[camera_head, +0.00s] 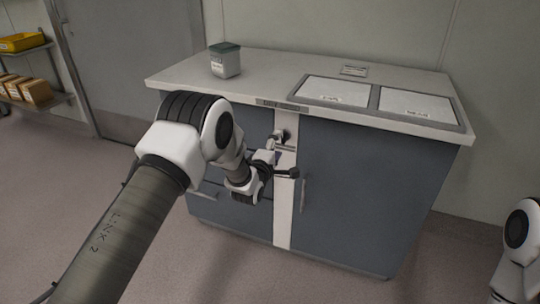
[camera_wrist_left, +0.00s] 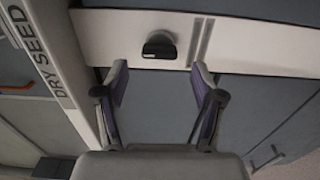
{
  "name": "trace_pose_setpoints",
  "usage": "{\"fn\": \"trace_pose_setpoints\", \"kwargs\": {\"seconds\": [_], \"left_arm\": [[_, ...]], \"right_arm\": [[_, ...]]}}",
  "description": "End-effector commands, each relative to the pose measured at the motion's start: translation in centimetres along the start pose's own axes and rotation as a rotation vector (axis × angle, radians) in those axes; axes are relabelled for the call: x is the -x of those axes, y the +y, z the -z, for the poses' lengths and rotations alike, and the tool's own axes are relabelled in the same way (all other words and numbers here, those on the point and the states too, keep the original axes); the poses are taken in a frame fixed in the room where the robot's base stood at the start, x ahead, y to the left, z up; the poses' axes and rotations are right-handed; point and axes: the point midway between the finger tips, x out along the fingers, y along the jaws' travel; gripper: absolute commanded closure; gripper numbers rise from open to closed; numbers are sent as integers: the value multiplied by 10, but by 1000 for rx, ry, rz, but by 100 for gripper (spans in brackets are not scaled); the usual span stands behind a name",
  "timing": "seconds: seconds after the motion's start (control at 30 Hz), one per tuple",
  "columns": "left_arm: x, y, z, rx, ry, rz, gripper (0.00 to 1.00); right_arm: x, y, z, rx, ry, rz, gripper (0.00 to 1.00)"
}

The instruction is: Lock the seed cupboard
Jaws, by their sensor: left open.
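The seed cupboard (camera_head: 365,185) has blue-grey doors on both sides of a pale upright strip (camera_head: 283,225). A dark knob (camera_wrist_left: 159,45) sits on this strip near its top, with two grey bars beside it in the left wrist view. My left gripper (camera_wrist_left: 160,78) is open and empty. Its two fingers point toward the strip, and the knob appears beyond and between the tips, apart from them. In the head view the gripper (camera_head: 272,158) is at the strip and hides part of the cupboard front. My right gripper is out of view.
A lidded grey tub (camera_head: 225,62) stands on the white countertop (camera_head: 265,66). Two framed pale panels (camera_head: 337,91) lie at its right. A DRY SEED label (camera_wrist_left: 40,50) marks the front edge. A shelf (camera_head: 50,98) with boxes is at far left. Floor before the cupboard is clear.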

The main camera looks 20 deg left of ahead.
Motion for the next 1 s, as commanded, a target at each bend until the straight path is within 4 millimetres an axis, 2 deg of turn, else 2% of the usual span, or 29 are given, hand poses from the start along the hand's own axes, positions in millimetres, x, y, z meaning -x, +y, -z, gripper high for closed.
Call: {"fn": "trace_pose_setpoints", "kwargs": {"seconds": [0.1,0.3,0.43,0.83,0.93,1.0], "left_arm": [[33,-1,0,0,1,5,31],[73,-1,1,1,1,2,31],[81,0,1,1,1,0,31],[82,-2,1,1,1,2,31],[88,-24,2,3,3,37,31],[104,-57,2,7,6,104,31]], "right_arm": [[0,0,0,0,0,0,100],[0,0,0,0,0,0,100],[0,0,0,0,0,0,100],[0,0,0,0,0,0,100],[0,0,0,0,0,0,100],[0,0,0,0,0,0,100]]}}
